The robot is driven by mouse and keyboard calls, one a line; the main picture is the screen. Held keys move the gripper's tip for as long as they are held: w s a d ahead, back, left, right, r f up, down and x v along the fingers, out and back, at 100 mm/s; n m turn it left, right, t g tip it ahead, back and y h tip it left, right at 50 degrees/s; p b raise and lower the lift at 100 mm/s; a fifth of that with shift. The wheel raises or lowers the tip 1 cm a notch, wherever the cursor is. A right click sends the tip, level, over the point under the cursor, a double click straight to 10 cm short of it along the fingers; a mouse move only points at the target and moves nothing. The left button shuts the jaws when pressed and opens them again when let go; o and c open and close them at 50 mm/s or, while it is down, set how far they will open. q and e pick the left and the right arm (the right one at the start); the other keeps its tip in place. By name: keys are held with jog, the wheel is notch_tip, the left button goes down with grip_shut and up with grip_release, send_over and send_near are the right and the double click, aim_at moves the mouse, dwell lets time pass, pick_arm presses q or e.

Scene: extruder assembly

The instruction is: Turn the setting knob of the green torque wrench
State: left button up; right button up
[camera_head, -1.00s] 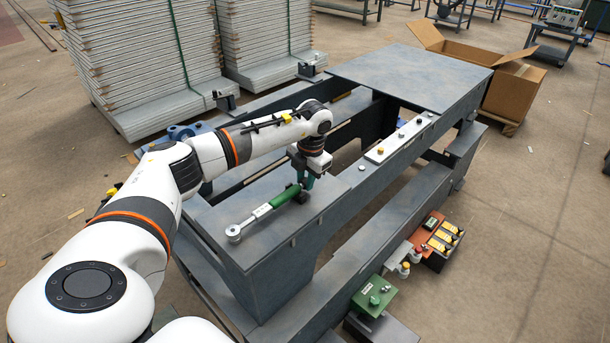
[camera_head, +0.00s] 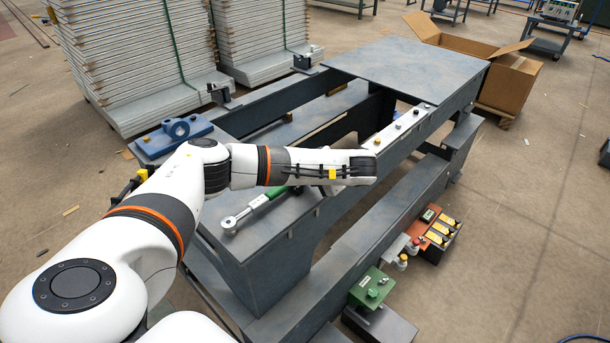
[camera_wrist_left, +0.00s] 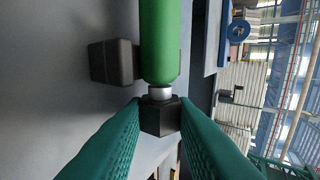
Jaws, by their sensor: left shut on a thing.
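The green torque wrench (camera_head: 258,201) lies on the near end of the dark metal bench, its silver ratchet head towards the front left. In the left wrist view its green handle (camera_wrist_left: 160,42) ends in a silver collar and a black faceted setting knob (camera_wrist_left: 160,117). My left gripper (camera_wrist_left: 160,108) has its two teal fingers on either side of the knob, shut on it. In the head view my arm hides the gripper, the knob and the handle's end. My right gripper is not in view.
A dark block (camera_wrist_left: 112,62) sits under the handle. A blue bracket (camera_head: 178,133) stands behind my arm. A light rail with small parts (camera_head: 402,125) lies along the bench.

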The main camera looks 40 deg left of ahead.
pick_arm(q)
jog(key=shift+f+y, duration=0.1)
jog(key=shift+y, duration=0.4)
jog(key=o, duration=1)
jog(key=shift+d, duration=0.1)
jog(key=shift+s, duration=0.1)
